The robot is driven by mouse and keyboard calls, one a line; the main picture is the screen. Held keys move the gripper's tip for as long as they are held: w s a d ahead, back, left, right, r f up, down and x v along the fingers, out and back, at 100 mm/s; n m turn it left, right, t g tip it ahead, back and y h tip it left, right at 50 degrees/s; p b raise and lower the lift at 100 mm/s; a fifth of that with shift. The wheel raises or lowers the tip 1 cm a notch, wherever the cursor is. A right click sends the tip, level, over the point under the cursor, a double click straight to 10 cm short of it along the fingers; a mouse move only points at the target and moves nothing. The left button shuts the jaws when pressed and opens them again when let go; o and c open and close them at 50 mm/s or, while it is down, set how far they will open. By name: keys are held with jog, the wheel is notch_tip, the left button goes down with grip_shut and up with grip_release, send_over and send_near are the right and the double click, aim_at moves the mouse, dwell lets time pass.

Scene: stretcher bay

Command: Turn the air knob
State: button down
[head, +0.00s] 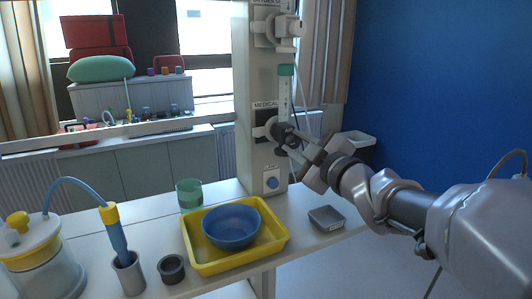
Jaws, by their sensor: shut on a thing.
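The air knob (283,133) is a dark round knob on the unit labelled MEDICAL, partway up the pale wall column (257,88). My gripper (291,140) reaches in from the right and is shut on this knob. The fingers cover part of the knob, so its exact turn angle cannot be told. A flow tube with a green top (286,71) stands upright just above the knob. A second white fitting (285,27) sits higher on the column, apart from my gripper.
Below stands a white table with a yellow tray (277,243) holding a blue bowl (231,228). A small grey dish (326,218) lies right of it; a green cup (189,194), dark ring pot (171,269), metal holder (129,277) and lidded jar (47,276) stand left.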

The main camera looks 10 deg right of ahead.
jog(key=shift+n+b, duration=1.1)
jog(key=shift+n, duration=1.1)
jog(key=c, duration=1.1)
grip_release()
jog(key=shift+a+f, duration=0.1)
